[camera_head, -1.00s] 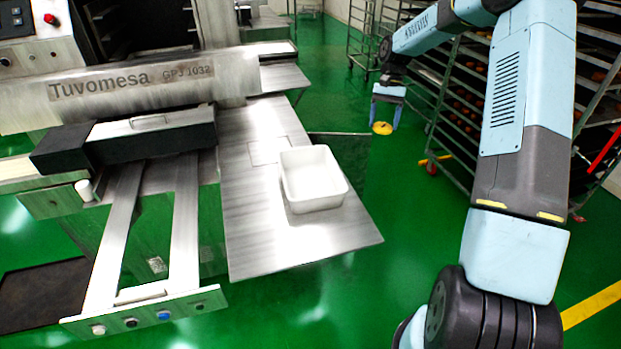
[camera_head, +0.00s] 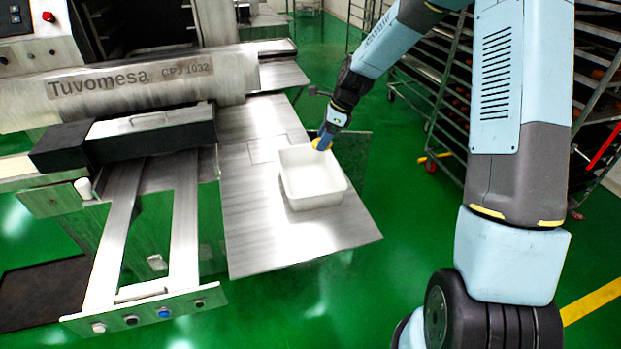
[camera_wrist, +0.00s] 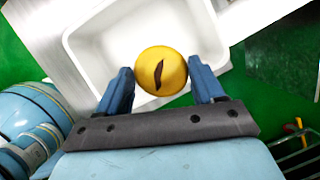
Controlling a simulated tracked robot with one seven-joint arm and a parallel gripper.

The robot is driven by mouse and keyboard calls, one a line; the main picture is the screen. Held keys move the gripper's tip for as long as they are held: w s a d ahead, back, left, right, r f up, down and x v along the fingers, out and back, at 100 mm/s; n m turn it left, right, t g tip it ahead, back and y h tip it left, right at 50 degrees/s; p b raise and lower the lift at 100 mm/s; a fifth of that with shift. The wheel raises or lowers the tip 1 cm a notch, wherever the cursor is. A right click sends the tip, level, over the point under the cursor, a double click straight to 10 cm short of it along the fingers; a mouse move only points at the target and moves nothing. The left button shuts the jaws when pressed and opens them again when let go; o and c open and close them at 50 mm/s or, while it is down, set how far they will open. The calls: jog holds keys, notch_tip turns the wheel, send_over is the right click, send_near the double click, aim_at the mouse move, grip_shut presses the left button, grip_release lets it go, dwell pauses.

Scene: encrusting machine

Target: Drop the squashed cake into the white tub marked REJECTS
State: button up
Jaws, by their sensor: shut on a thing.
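The white tub (camera_head: 313,190) stands on the steel table beside the machine; no lettering on it is legible from here. It also shows in the wrist view (camera_wrist: 88,50), its inside empty as far as I can see. My gripper (camera_head: 321,143) is over the tub's far right rim in the head view. It is shut on a round yellow cake (camera_wrist: 161,71) with a dark mark on top, held between the blue fingers. In the wrist view the cake covers part of the tub's near wall. Whether the cake is squashed I cannot tell.
The steel table (camera_head: 255,225) has bare room left of and in front of the tub. The Tuvomesa machine (camera_head: 130,88) stands to the left. Tray racks (camera_head: 450,100) stand behind my arm at the right. Green floor surrounds the table.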

jog(key=m, duration=0.1)
jog(key=s+a+m+t, duration=0.1)
jog(key=m, duration=0.1)
jog(key=s+a+m, duration=0.1)
jog(key=shift+f+m+t+h, duration=0.15)
jog(key=shift+m+t+h, duration=0.15)
jog(key=shift+h, duration=0.1)
jog(key=shift+f, duration=2.95)
jog(key=o, duration=1.1)
jog(key=v, duration=1.3)
jog(key=shift+s+d+r, duration=0.15)
jog(key=shift+r, duration=0.1)
jog(key=shift+r, duration=0.1)
